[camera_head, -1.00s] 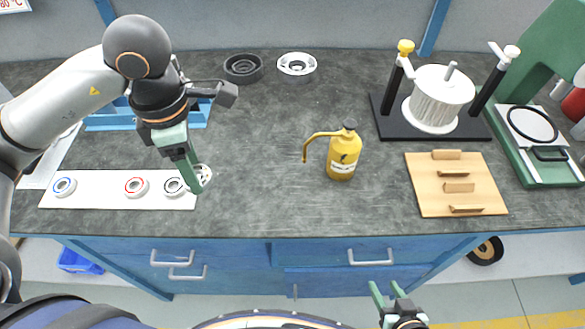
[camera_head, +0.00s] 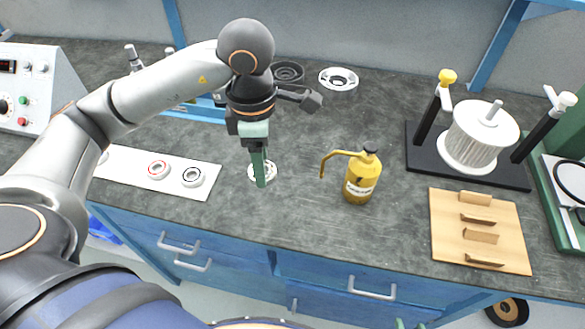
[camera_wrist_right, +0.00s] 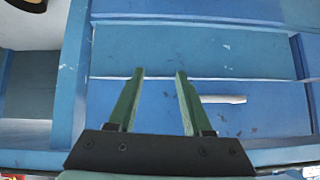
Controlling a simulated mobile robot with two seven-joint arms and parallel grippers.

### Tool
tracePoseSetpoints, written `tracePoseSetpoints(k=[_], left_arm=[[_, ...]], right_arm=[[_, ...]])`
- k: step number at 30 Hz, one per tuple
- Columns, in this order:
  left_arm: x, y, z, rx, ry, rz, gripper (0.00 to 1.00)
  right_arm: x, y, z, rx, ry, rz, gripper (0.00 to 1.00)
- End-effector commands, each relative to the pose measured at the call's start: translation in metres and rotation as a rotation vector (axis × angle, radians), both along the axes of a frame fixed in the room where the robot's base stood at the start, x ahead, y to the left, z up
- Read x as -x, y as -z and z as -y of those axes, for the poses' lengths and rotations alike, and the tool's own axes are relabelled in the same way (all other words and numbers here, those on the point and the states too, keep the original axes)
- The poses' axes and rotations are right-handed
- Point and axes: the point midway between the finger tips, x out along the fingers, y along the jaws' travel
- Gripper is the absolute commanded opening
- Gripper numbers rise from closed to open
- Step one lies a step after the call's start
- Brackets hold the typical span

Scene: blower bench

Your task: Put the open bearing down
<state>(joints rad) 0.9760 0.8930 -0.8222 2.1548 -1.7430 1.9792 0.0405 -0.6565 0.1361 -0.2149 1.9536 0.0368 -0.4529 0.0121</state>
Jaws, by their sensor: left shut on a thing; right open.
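The open bearing (camera_head: 270,168) is a pale ring with its balls showing. My left gripper (camera_head: 261,183) points down and is shut on it, its fingers hiding part of the ring. The bearing is at the bench top, right of the white strip (camera_head: 128,167) and apart from it; I cannot tell whether it touches the surface. On the strip are a red-ringed bearing (camera_head: 158,170) and a black-ringed bearing (camera_head: 192,176).
A yellow oil can (camera_head: 361,180) stands right of the left gripper. Behind are a dark round housing (camera_head: 288,72) and a pale one (camera_head: 338,79). A winding stand (camera_head: 480,140) and wooden board (camera_head: 480,232) are further right. Bench between bearing and can is clear.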

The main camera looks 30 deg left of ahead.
Motion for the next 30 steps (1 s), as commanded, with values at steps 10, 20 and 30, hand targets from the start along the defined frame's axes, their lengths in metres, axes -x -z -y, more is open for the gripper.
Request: tracePoseSetpoints(k=[10,20,30], left_arm=[[-0.063,0.052,0.012,0.0,-0.001,-0.002,0.08],[-0.082,0.076,0.016,-0.001,0.001,0.0,0.08],[-0.082,0.105,0.015,-0.001,0.002,0.003,0.08]], right_arm=[[0.001,0.0,0.001,0.001,0.002,-0.001,0.5],[0.001,0.0,0.001,0.001,0.002,-0.002,0.5],[0.0,-0.003,0.001,0.0,0.002,0.002,0.5]])
